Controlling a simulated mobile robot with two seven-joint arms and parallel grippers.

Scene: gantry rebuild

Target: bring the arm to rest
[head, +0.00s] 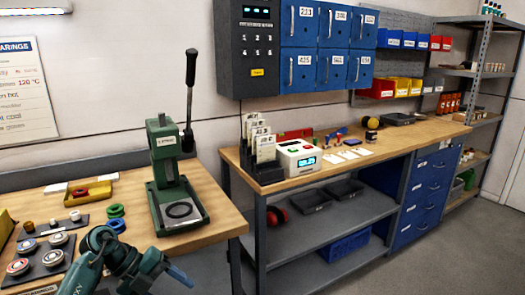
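My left arm (112,262) is teal and grey and comes in at the lower left, in front of the left workbench. Its end, with the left gripper (182,276), points right and slightly down, near the bench's front edge. A blue piece shows at the tip. The fingers are too small and angled to tell whether they are open or shut. I see nothing clearly held there. My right arm and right gripper are not in view.
A green arbor press (166,170) with an upright black lever stands on the left workbench (223,220). A dark mat (40,262) with several round parts lies left of my arm. Rings and a yellow tray are behind. A second bench (300,183) and grey floor (440,245) are right.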

